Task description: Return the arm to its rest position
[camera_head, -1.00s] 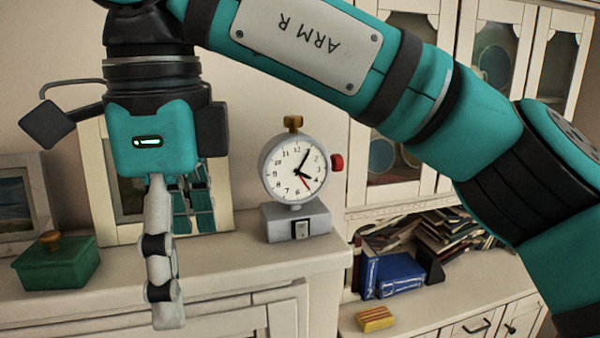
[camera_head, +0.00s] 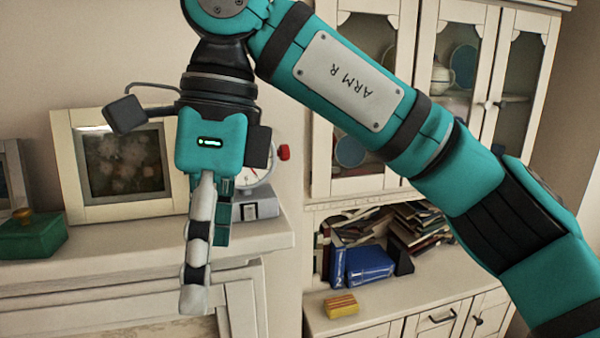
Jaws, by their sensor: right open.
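My right arm (camera_head: 350,85), teal and black with an "ARM R" plate, comes in from the right and crosses the upper part of the view. Its gripper (camera_head: 208,268) hangs pointing down in front of the mantel shelf. The pale near finger shows in full; the teal far finger is partly hidden behind it. The gripper is open, with nothing seen between its fingers. My left gripper is not in view. No sink shows.
A green lidded box (camera_head: 32,238) and a framed picture (camera_head: 125,165) stand on the mantel shelf (camera_head: 130,258). At right, a cabinet (camera_head: 408,296) holds blue books (camera_head: 368,266) and a yellow block (camera_head: 341,306) below glass doors (camera_head: 455,80).

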